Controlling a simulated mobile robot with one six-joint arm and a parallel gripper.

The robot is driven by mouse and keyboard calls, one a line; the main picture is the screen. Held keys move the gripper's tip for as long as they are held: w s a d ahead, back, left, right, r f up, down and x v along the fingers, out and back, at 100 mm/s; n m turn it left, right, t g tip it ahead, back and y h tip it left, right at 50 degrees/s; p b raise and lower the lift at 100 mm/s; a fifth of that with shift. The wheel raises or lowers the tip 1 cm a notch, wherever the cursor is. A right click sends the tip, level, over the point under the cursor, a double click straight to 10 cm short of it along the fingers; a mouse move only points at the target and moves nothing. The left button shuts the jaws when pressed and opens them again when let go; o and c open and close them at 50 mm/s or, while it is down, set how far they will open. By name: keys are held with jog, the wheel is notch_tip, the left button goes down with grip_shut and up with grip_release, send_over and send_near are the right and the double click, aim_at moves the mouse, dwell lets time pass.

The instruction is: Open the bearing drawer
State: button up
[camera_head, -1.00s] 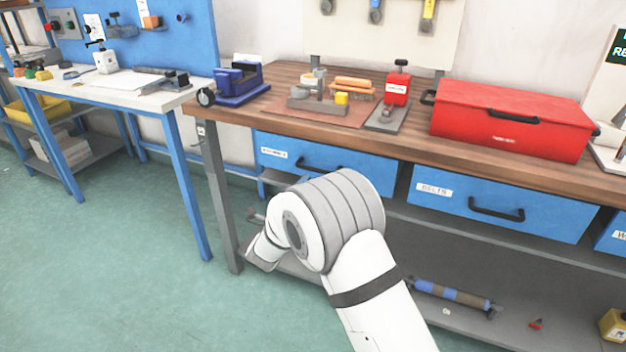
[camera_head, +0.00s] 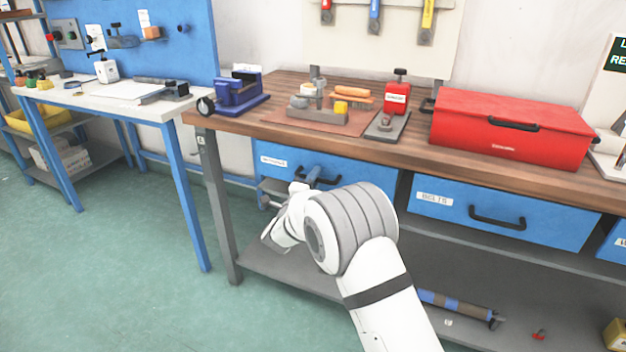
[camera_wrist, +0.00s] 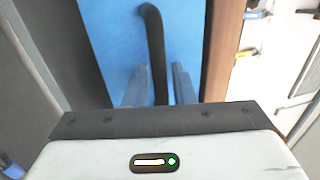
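The left blue drawer (camera_head: 345,172) under the wooden bench has a white label too small to read and a black handle. It looks closed. My gripper (camera_head: 318,176) is at this handle, and my wrist and forearm hide the drawer's lower part. In the wrist view, the black handle (camera_wrist: 154,40) runs down the blue drawer front and passes between the two grey-blue fingers of my gripper (camera_wrist: 160,82). The fingers stand apart on either side of the handle, with a visible gap on the right side. Contact at the fingertips cannot be made out.
A second blue drawer labelled BELTS (camera_head: 500,212) is to the right. The bench top (camera_head: 400,145) holds a red toolbox (camera_head: 510,128), a blue vise (camera_head: 238,95) and small parts. A grey lower shelf (camera_head: 285,275) lies below. The green floor at left is open.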

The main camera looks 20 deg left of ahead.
grip_shut()
